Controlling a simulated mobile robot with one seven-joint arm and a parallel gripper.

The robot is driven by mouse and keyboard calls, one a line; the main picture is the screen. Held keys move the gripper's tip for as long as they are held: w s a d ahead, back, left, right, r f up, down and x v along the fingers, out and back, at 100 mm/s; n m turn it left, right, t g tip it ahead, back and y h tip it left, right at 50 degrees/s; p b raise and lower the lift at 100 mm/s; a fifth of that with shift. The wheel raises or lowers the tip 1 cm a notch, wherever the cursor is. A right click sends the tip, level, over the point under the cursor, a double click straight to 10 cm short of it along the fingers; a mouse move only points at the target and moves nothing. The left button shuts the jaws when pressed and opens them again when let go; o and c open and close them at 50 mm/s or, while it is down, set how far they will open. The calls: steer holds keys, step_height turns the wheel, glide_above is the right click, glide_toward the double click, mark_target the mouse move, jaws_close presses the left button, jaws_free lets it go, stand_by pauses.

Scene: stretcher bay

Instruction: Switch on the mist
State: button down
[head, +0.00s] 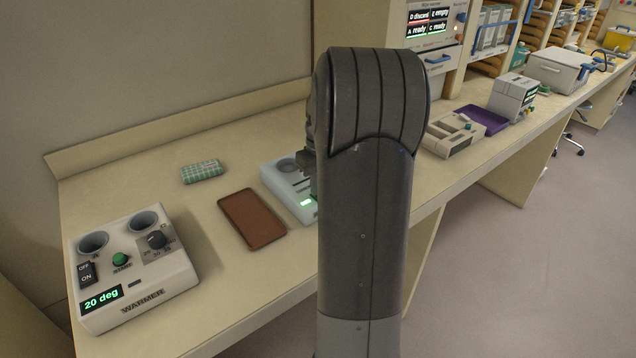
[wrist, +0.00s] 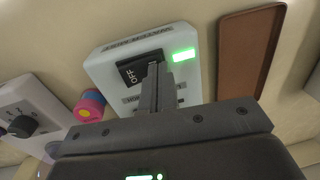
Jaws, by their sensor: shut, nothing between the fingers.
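A pale blue-white device (head: 275,180) with a round well and a small lit green display stands on the counter in the head view, partly hidden by my arm. The wrist view shows this device (wrist: 108,75) close up, with a black rocker switch (wrist: 130,70) marked OFF and the lit green display (wrist: 184,55) beside it. The fingers hide part of the switch.
A brown tray (head: 252,218) lies just left of the device, with a green patterned pack (head: 202,171) behind it. A warmer (head: 130,270) reading 20 deg stands at the left. A pink and blue object (wrist: 90,107) sits close to the device in the wrist view.

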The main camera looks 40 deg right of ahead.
steer(key=shift+d, duration=0.2)
steer(key=shift+d+r, duration=0.25)
steer(key=shift+d, duration=0.45)
step_height(320, 180, up, 14)
steer(key=a, duration=0.2)
steer(key=shift+a+f, duration=0.1)
stand_by(0.4)
